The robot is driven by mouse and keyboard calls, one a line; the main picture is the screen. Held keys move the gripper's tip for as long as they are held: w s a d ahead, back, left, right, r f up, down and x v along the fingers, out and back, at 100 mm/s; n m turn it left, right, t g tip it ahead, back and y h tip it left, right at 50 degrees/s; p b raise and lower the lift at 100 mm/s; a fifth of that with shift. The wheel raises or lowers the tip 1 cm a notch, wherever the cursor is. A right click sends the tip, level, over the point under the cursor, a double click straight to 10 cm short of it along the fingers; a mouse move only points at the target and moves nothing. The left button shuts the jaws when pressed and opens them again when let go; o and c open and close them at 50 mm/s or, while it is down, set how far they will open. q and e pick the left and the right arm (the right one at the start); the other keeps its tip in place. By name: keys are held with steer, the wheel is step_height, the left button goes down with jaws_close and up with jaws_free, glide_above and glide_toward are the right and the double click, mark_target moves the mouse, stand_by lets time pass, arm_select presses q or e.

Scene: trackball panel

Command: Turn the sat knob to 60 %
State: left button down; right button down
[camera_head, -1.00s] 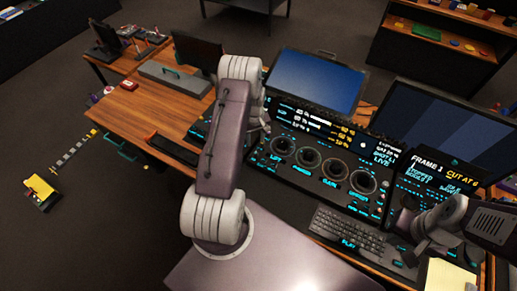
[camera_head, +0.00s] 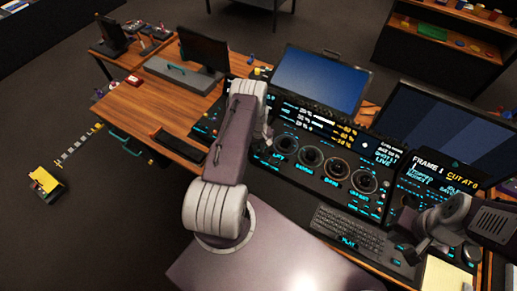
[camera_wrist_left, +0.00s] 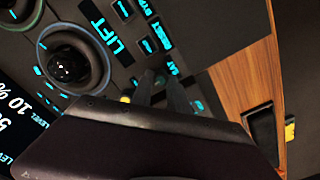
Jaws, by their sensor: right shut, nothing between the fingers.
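The trackball panel (camera_head: 320,172) lies on the desk with a row of dark ringed trackballs. In the left wrist view, a small SAT label (camera_wrist_left: 172,68) shows beside the LIFT label and a ringed trackball (camera_wrist_left: 70,66). My left gripper (camera_wrist_left: 161,90) has its two dark fingers pointing at the panel close to the SAT label, with a narrow gap between them. The sat knob itself cannot be made out; the fingers hide that spot. In the head view my left arm covers this gripper. My right gripper (camera_head: 423,248) is shut and empty above the keyboard's right end.
A keyboard (camera_head: 348,236) lies in front of the panel. A blue-lit screen (camera_head: 318,80) and a dark monitor (camera_head: 445,125) stand behind it. The wooden desk (camera_head: 135,105) is partly clear at the left. The panel's readouts are too small to read surely.

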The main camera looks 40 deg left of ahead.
mark_target(259, 150)
arm_select(q)
steer(key=m+b, duration=0.1)
steer(key=b, duration=0.1)
steer(key=m+b, duration=0.2)
steer(key=shift+f+m, duration=0.3)
steer(key=shift+f, duration=0.05)
steer(key=shift+d+r+m+b, duration=0.1)
steer(key=shift+r+m+b, duration=0.2)
steer(key=shift+m, duration=0.5)
steer(key=c, duration=1.3)
jaws_free()
steer(key=shift+r, duration=0.1)
step_height(259, 150, up, 8)
steer(key=shift+f+b, duration=0.1)
steer(key=shift+b, duration=0.7)
steer(key=shift+r, duration=0.6)
